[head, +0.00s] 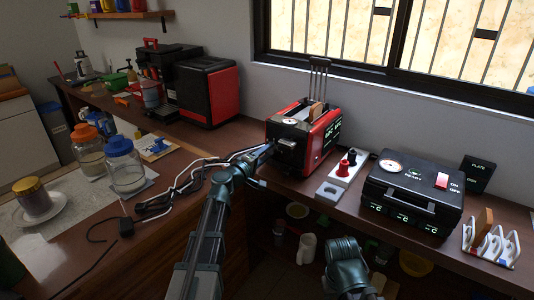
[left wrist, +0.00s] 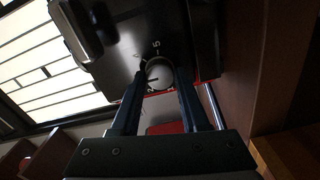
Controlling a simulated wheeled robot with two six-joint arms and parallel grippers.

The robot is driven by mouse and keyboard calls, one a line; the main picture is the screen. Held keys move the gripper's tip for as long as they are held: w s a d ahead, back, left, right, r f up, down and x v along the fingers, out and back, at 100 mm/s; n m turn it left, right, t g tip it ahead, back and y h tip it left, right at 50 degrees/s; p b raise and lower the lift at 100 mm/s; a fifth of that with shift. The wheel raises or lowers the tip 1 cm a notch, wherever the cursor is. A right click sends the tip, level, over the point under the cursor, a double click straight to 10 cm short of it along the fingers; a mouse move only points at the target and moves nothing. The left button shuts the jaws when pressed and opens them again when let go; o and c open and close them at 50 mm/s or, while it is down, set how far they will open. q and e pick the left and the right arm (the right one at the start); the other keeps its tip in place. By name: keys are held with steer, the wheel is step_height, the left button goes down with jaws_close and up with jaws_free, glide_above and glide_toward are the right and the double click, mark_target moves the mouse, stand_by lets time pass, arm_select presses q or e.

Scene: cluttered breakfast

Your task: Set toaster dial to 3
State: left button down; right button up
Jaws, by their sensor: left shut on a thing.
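The red and black toaster (head: 318,137) stands on the counter under the window, with a slice of bread in its top slot. My left gripper (head: 268,152) is at the toaster's left end face. The fingers of my left gripper (left wrist: 159,85) are shut on the dial, one on each side. A dark pointer line and a "5" mark show there; the other marks are too small to read. My right arm shows at the bottom of the head view, but its fingers do not.
A white socket strip (head: 341,178) with red and black knobs and a black appliance (head: 412,190) stand to the toaster's right. White cables (head: 190,180) lie left of it.

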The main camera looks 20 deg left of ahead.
arm_select(q)
steer(key=shift+s+d, duration=0.1)
steer(key=shift+c, duration=2.1)
jaws_free()
steer(key=v, duration=1.3)
steer(key=shift+s, duration=0.35)
